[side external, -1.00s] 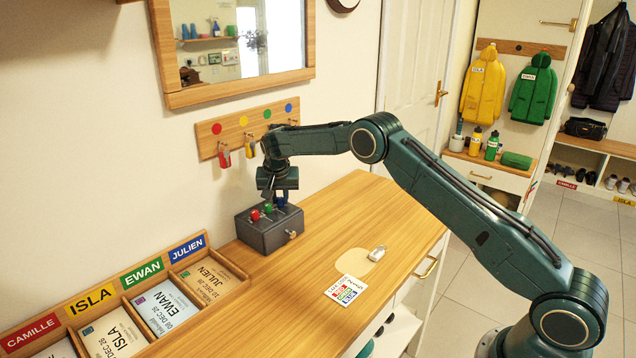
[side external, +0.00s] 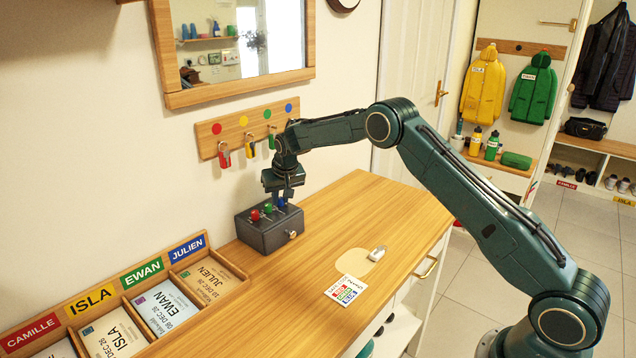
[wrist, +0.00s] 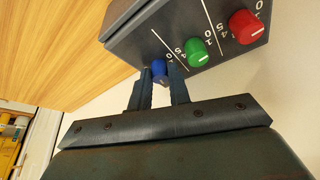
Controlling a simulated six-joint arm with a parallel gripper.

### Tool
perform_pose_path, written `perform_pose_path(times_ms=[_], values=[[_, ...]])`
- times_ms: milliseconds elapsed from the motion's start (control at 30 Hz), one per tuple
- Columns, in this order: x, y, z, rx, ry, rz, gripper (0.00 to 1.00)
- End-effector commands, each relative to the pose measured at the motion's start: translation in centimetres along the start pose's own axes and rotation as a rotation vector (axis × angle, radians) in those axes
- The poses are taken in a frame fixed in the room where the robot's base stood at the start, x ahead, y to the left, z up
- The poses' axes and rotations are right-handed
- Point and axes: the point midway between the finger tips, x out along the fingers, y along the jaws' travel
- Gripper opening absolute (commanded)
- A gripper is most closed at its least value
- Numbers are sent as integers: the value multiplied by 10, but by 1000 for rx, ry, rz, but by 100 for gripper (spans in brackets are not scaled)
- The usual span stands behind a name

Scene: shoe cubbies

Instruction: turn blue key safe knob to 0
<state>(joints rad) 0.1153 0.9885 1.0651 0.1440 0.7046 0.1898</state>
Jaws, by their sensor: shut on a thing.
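The dark grey key safe (side external: 268,236) stands on the wooden counter against the wall. It carries a red knob (wrist: 245,27), a green knob (wrist: 197,52) and a blue knob (wrist: 159,69), in a row with scale marks beside them. My gripper (wrist: 163,82) is shut on the blue knob, with one finger on each side of it. In the side external view my gripper (side external: 285,194) points down over the safe's right end. The fingers hide part of the blue knob and its scale, so I cannot read its setting.
Keys hang from a wooden rack (side external: 248,128) with coloured dots on the wall behind. Labelled card compartments (side external: 120,300) are at the left.

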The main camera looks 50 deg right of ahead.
Motion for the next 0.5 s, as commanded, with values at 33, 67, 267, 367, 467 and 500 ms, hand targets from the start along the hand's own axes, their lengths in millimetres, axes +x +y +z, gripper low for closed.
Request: perform_pose_path(times_ms=[33, 67, 267, 367, 467, 500], values=[[-1, 2, 0, -38, -1, -16, 0], [-1, 2, 0, -64, -1, -27, 0], [0, 3, -1, -240, -2, -100, 0], [0, 4, -1, -329, -2, -137, 0], [0, 4, -1, -416, -2, -173, 0], [0, 4, -1, -452, -3, -188, 0]])
